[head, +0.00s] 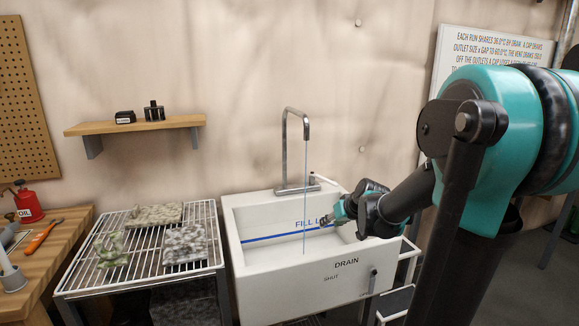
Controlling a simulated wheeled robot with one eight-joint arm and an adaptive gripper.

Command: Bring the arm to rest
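My arm (400,195) reaches in from the right in the head view. My gripper (331,217) is over the right side of a white sink (250,255), to the right of a thin blue stream falling from the faucet (285,150). The gripper is small here and partly hidden by my wrist, so its finger opening cannot be made out. No held object shows.
A wire rack (88,262) with stone-like pieces stands left of the sink. A wooden bench (60,245) with a red oil can (27,205) is at far left. A shelf (135,126) and a lettered sign (450,45) are on the wall. A drain lever (372,280) sits on the sink's front.

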